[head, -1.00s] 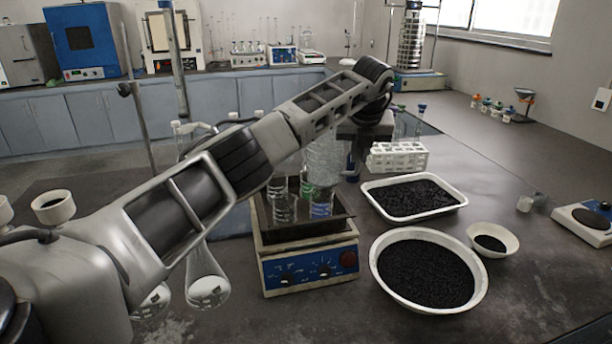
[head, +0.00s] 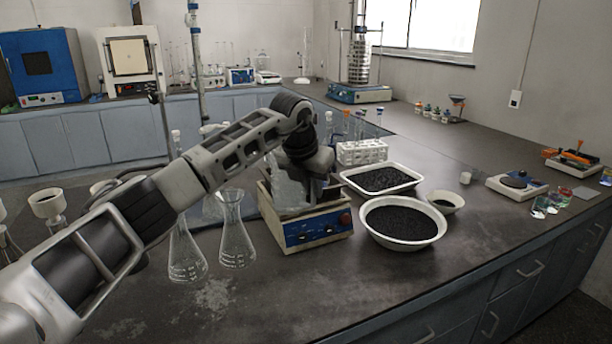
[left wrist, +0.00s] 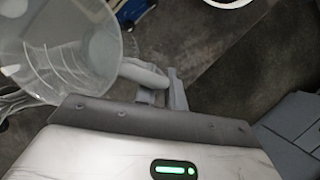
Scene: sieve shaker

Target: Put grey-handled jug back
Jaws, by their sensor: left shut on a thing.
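The clear jug (head: 287,190) shows in the head view just left of my left gripper (head: 308,172), in front of the shaker's tray. In the left wrist view the clear, ribbed jug (left wrist: 65,50) fills the upper left, and its grey handle (left wrist: 143,73) lies at the fingers of my left gripper (left wrist: 165,88). The gripper is shut on the handle. My arm and hand hide part of the jug in the head view. I cannot tell how high its base is above the tray. My right gripper is not in view.
A blue-fronted shaker (head: 310,230) stands below the jug. Glass flasks (head: 236,240) stand to its left. A white bowl of black grains (head: 403,240), a filled white tray (head: 355,182) and a white rack (head: 362,152) are to its right.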

